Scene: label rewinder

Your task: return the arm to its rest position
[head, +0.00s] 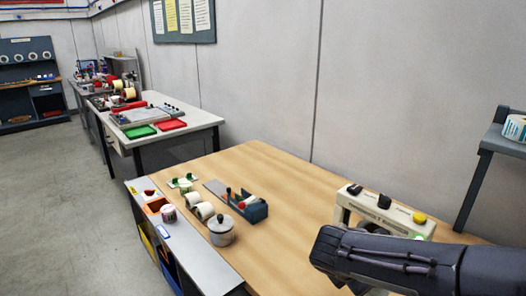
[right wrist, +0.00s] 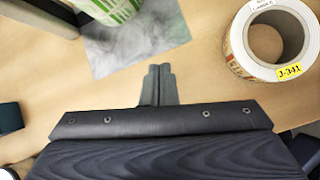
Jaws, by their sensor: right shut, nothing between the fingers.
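My right arm (head: 385,258) reaches in from the lower right corner of the head view, in front of a cream panel unit (head: 385,212) with black knobs and a yellow button. Its gripper is hidden in that view. In the right wrist view my right gripper (right wrist: 160,70) is shut and empty, its two fingers side by side over the wooden table (right wrist: 215,95). A grey mottled plate (right wrist: 140,42) lies just beyond the fingertips. My left gripper is not in view.
A label roll marked J-341 (right wrist: 236,45) is right of the fingers, and a green-striped roll (right wrist: 108,8) is beyond them. On the table stand a tape dispenser (head: 250,208) and a lidded pot (head: 221,232). A wall shelf (head: 497,140) is at right. The table's back middle is clear.

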